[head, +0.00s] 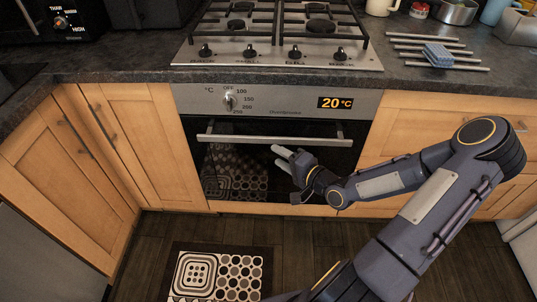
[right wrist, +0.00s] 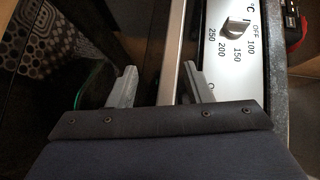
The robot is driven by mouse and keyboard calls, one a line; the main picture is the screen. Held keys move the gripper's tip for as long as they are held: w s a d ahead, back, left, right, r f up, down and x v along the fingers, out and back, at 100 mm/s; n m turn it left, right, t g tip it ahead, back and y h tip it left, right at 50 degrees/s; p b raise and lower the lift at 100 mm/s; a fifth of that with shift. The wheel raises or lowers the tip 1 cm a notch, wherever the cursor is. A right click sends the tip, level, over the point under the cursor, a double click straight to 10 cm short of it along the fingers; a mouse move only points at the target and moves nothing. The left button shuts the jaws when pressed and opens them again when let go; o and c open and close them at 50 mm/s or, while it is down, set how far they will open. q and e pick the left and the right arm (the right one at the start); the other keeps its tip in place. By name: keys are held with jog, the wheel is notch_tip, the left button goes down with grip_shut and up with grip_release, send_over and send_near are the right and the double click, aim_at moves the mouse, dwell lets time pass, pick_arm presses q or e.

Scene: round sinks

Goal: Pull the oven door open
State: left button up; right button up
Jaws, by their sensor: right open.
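The oven door (head: 235,170) is dark glass and stands shut under the silver control panel. Its long horizontal handle (head: 225,138) is a silver bar near the door's top. My right gripper (head: 277,156) is in front of the door, just below the handle's middle in the head view. In the right wrist view my right gripper (right wrist: 160,70) is open, and the handle (right wrist: 178,50) runs through the gap between its two fingers. It lies nearer the finger on the control panel side. I cannot tell how deep the bar sits between the fingers. My left gripper is not in view.
The control panel (head: 295,101) has a temperature knob (head: 229,101) and a lit display. A gas hob (head: 280,55) is above it. Wooden cabinets (head: 127,122) flank the oven. A patterned mat (head: 218,275) lies on the dark floor in front.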

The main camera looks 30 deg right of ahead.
aim_at(269, 142)
jog(key=w+m+t, duration=0.1)
jog(key=w, duration=0.2)
jog(key=w+m+t+b, duration=0.1)
jog(key=w, duration=0.3)
jog(key=shift+w+a+r+h, duration=0.15)
jog(key=shift+w+h, duration=0.1)
jog(key=shift+h, duration=0.15)
jog(key=shift+c, duration=0.3)
grip_shut()
